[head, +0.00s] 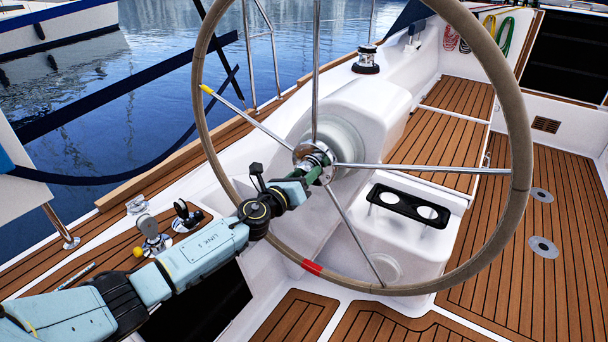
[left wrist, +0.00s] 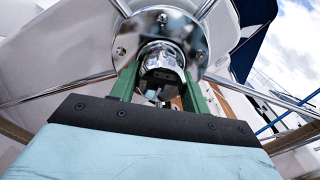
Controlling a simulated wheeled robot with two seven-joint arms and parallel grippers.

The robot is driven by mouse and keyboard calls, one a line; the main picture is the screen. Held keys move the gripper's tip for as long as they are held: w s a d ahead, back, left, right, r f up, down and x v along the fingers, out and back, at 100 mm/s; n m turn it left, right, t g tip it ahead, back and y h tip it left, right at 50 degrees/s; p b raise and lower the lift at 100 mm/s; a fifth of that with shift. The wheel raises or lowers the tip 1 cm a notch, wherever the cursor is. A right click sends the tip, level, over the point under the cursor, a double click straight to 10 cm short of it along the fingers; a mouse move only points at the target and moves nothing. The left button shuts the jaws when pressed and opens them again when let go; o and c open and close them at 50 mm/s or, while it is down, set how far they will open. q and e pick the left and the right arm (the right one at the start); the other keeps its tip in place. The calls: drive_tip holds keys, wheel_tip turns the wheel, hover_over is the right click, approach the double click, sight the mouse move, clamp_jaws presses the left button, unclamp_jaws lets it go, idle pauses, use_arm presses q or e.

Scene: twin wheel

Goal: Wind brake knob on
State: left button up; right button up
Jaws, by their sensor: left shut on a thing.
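The brake knob (left wrist: 162,57) is a chrome cylinder at the hub of the steering wheel. In the left wrist view it sits between the two green fingers of my left gripper (left wrist: 158,82), which are shut on its sides. In the head view my left gripper (head: 318,168) reaches the hub from the lower left and hides most of the knob. The wheel (head: 524,150) has a tan rim and chrome spokes; a red band marks its lower rim and a yellow band its left rim. My right gripper is in neither view.
The white pedestal (head: 360,112) stands behind the wheel, with a black cup holder (head: 408,205) at its lower right. Winch and rope fittings (head: 150,235) lie on the side deck by my arm. Open teak floor (head: 530,270) lies to the right.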

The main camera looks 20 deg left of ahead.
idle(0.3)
use_arm(q)
drive_tip(key=o, duration=1)
drive_tip(key=shift+s, duration=0.15)
drive_tip(key=shift+s, duration=0.25)
drive_tip(key=shift+s+a+p, duration=0.25)
drive_tip(key=shift+s+a, duration=0.15)
drive_tip(key=shift+s, duration=1.7)
drive_tip(key=shift+s+a+p, duration=0.3)
drive_tip(key=shift+s+a, duration=0.05)
drive_tip(key=shift+s, duration=1.7)
drive_tip(key=shift+s+a+p, duration=0.25)
drive_tip(key=shift+s+a, duration=0.15)
drive_tip(key=shift+s, duration=1.7)
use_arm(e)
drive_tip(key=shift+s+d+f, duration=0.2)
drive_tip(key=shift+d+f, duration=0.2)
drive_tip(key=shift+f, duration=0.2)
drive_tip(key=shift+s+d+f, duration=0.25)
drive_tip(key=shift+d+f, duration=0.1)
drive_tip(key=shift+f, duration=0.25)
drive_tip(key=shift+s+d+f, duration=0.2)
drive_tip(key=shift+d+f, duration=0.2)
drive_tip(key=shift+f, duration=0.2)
